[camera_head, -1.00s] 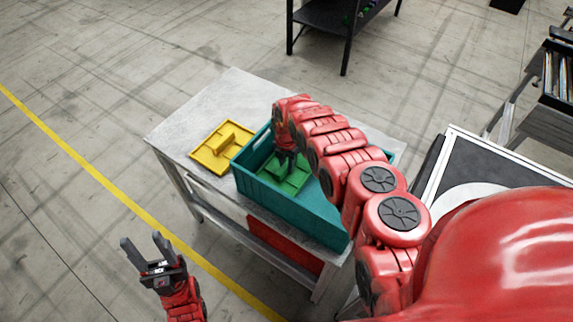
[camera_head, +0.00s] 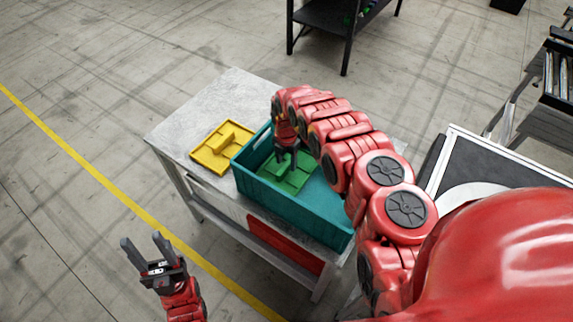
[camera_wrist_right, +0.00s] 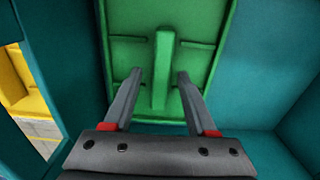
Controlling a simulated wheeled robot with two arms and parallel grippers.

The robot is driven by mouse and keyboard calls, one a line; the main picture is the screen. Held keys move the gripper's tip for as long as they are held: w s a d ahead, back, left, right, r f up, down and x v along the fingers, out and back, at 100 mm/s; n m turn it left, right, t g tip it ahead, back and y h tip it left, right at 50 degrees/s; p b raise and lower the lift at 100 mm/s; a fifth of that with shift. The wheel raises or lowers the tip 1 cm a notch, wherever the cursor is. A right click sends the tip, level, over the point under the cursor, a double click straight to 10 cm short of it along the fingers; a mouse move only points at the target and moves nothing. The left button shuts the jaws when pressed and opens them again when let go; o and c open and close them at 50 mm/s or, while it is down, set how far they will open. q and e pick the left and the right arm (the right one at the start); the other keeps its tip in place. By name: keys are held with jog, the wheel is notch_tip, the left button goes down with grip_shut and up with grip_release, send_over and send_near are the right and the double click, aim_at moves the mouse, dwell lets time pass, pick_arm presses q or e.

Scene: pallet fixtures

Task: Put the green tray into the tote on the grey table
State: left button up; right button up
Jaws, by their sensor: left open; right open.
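The green tray (camera_head: 292,183) lies inside the teal tote (camera_head: 290,209), towards the tote's left end. The tote stands on the grey table (camera_head: 232,101). My right gripper (camera_head: 287,163) is over the tray inside the tote, pointing down. In the right wrist view the green tray (camera_wrist_right: 203,73) has a raised middle rib, and the open fingers of my right gripper (camera_wrist_right: 160,88) are on either side of this rib, with gaps between. Whether the tray rests flat on the tote floor is hard to tell. My left gripper (camera_head: 147,249) is open and empty, away from the table over the floor.
A yellow tray (camera_head: 221,147) lies on the table just left of the tote; part of it shows in the right wrist view (camera_wrist_right: 22,88). A black shelf (camera_head: 335,16) stands behind. A black-topped unit (camera_head: 475,158) is close on the right.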

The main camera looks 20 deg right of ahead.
aim_at(287, 164)
notch_tip(287, 164, up, 10)
jog(key=b, duration=0.1)
jog(key=shift+b, duration=0.3)
dwell(0.4)
